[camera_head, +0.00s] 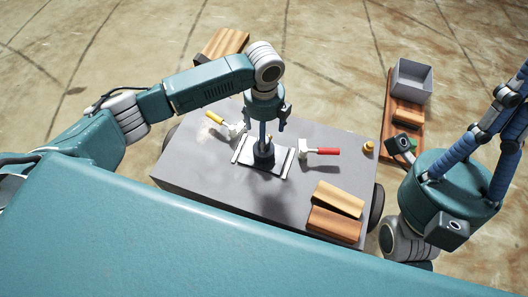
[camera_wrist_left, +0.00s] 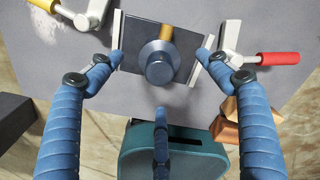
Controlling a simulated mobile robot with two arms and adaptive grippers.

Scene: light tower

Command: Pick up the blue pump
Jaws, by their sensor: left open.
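The blue pump (camera_head: 263,153) is dark blue with a round upright body and stands on a dark plate in the middle of the grey table. In the left wrist view, the pump (camera_wrist_left: 160,62) is seen from above, with an orange-brown piece beside its top. My left gripper (camera_head: 266,122) is above the pump, pointing down. In the left wrist view its blue fingers (camera_wrist_left: 160,68) are spread on both sides of the pump, apart from it, and a third finger is below. My right gripper (camera_head: 512,105) is at the right edge, away from the table, its fingertips partly cut off.
The grey table (camera_head: 200,180) also holds a yellow-handled tool (camera_head: 222,122), a red-handled clamp (camera_head: 318,152), wooden blocks (camera_head: 336,210) and a small yellow piece (camera_head: 368,147). Pale rails flank the pump's plate. A grey bin (camera_head: 411,80) stands on a wooden board to the right.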

